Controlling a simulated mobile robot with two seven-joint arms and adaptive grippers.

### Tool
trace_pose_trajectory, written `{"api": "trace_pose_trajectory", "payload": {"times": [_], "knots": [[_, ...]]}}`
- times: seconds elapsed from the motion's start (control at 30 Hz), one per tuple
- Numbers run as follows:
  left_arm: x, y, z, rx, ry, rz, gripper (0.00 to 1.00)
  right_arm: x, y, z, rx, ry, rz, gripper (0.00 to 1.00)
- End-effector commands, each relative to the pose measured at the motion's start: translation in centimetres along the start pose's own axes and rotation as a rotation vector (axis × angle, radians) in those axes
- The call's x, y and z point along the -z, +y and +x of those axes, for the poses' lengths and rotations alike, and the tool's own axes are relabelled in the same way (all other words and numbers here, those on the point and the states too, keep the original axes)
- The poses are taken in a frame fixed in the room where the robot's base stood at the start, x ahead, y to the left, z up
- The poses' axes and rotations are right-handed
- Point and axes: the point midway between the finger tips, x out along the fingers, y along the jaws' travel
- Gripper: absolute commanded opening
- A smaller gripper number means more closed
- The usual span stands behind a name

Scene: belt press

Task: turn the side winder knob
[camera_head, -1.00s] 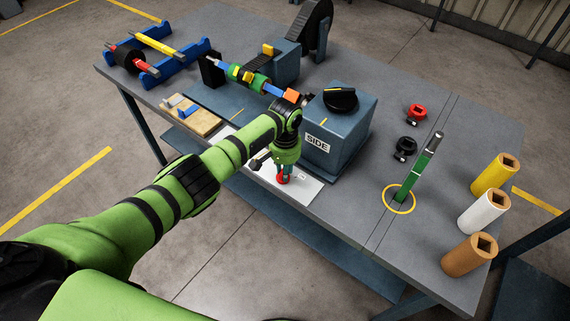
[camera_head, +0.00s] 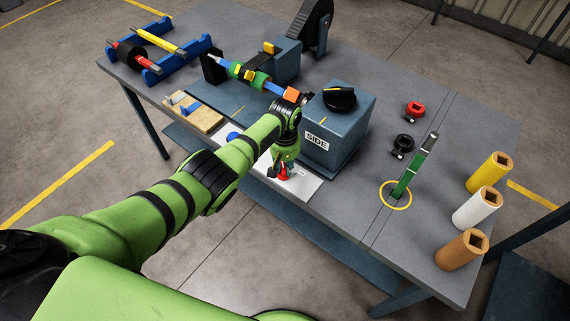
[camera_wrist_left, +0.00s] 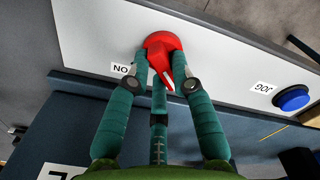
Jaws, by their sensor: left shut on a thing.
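The side winder is a blue-grey box (camera_head: 338,148) marked SIDE, with a black knob (camera_head: 339,98) on its top; the knob carries a yellow line. My left gripper (camera_head: 283,168) is away from that knob, low in front of the box over a white panel (camera_head: 305,189). A red knob (camera_wrist_left: 163,50) with a white pointer line sits on this panel, beside a label that reads ON upside down in the left wrist view. My left gripper's teal fingers (camera_wrist_left: 165,75) are shut around the red knob. My right gripper is not in view.
A blue button (camera_wrist_left: 292,98) marked JOG is on the same panel. Yellow, white and brown rolls (camera_head: 478,208) stand at the right edge. A shaft with coloured rings (camera_head: 250,78) lies behind my arm.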

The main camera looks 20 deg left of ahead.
Motion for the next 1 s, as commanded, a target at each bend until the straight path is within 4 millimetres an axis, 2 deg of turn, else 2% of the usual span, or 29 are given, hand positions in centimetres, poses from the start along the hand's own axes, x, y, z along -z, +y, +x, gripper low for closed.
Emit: {"api": "trace_pose_trajectory", "payload": {"times": [0.4,0.43,0.5,0.87,1.0], "knots": [[0.08,0.02,-0.04,-0.002,0.002,-0.011,0.0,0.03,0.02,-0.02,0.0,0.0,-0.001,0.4],[0.08,0.02,-0.04,-0.002,0.002,-0.011,0.28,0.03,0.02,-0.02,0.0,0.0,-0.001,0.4],[0.09,0.01,-0.04,-0.002,0.002,-0.01,0.48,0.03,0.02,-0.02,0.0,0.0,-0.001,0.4],[0.08,-0.01,-0.15,-0.001,0.001,-0.008,0.48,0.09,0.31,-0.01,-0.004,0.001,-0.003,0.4],[0.14,0.03,-0.99,-0.003,0.003,-0.008,0.48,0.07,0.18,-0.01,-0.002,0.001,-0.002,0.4]]}}
